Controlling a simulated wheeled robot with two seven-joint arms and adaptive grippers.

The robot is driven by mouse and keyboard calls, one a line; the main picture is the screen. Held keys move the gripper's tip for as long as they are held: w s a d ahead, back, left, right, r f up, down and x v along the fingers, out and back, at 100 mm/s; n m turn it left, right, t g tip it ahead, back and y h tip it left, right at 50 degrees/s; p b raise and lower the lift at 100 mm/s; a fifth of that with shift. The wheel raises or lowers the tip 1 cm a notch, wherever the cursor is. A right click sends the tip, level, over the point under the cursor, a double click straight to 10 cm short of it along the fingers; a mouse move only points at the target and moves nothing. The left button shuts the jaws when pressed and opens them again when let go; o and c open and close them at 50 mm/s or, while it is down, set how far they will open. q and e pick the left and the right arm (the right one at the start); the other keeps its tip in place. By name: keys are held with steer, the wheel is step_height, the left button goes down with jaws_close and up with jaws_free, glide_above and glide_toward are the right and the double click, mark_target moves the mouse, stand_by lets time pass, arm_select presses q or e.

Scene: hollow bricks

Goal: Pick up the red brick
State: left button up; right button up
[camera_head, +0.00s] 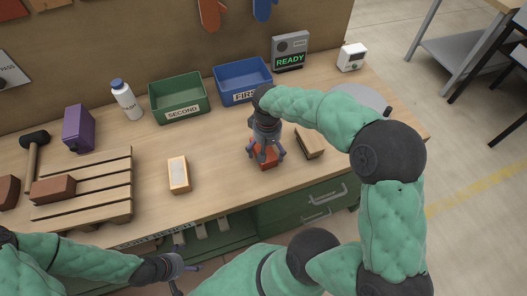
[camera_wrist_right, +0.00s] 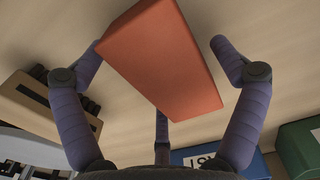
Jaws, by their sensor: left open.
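The red brick (camera_head: 263,160) lies on the workbench in front of the blue bin, partly hidden by my right gripper (camera_head: 266,146). In the right wrist view the brick (camera_wrist_right: 165,62) shows as an orange-red block between the spread fingers of my right gripper (camera_wrist_right: 160,50). The left finger in that view is close to the brick's edge; a gap shows beside the right finger. My right gripper is open over the brick. My left gripper (camera_head: 184,266) is open and empty in front of the bench, low in the head view, away from the brick.
A wooden block, seemingly a brush (camera_head: 310,142), lies close right of the red brick. A pale block (camera_head: 179,174) lies to the left. The blue bin (camera_head: 243,82) and green bin (camera_head: 178,98) stand behind. A pallet (camera_head: 100,180) bears a brown-red brick (camera_head: 52,189).

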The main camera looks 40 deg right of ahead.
steer(key=c, duration=1.2)
steer(key=shift+r, duration=0.1)
